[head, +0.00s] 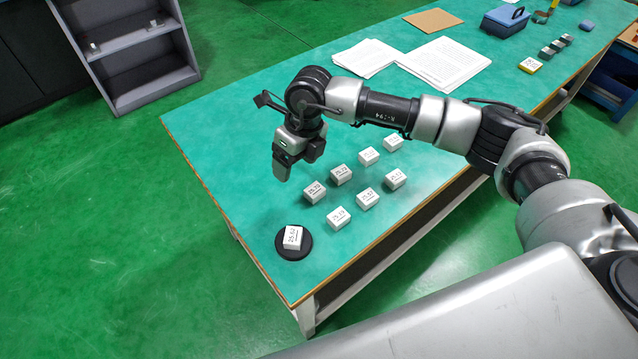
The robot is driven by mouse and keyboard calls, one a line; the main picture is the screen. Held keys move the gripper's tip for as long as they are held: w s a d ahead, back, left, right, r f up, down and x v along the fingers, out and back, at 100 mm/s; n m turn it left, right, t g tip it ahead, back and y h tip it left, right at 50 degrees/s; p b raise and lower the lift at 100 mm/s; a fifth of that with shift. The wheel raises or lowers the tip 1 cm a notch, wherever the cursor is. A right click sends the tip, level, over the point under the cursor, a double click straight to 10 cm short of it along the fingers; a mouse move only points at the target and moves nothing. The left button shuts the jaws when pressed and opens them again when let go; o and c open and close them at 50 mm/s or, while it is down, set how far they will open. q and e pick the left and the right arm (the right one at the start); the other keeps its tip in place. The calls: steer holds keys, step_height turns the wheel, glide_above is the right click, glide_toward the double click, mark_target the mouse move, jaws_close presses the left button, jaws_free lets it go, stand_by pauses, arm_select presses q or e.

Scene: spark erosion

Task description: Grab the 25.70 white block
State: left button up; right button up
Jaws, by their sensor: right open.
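Several small white blocks with printed numbers stand in two rows on the green table. The numbers are too small to read surely, so I cannot tell which block is 25.70. The front row's left end has a block (338,217), with others (367,199) and (395,179) to its right. The back row starts with a block (315,192), then a block (341,175) and a block (369,156). Another block (292,237) lies on a round black disc (293,253). My right gripper (297,166) is open and empty, above and left of the back row. My left gripper is not in view.
The green table (220,130) has bare room left of the blocks. Paper sheets (445,62), a brown board (433,20), a blue box (505,21) and a yellow-based block (530,65) lie farther back. A grey shelf (135,60) stands beyond the table.

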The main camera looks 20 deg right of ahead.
steer(key=d+m+h, duration=0.1)
steer(key=d+h, duration=0.1)
steer(key=d, duration=0.2)
glide_above(315, 189)
steer(key=f, duration=0.5)
steer(key=shift+w+f+p, duration=0.1)
steer(key=shift+w+p, duration=0.1)
steer(key=shift+p, duration=0.15)
steer(key=f, duration=0.2)
steer(key=f+p, duration=0.1)
steer(key=f, duration=0.2)
steer(key=shift+s+f, duration=0.25)
steer(key=shift+f, duration=0.3)
steer(key=c, duration=1.1)
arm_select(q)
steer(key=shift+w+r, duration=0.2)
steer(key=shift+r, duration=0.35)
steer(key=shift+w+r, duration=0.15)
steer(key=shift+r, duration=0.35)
arm_select(e)
steer(key=shift+w+r, duration=0.1)
steer(key=shift+r, duration=0.1)
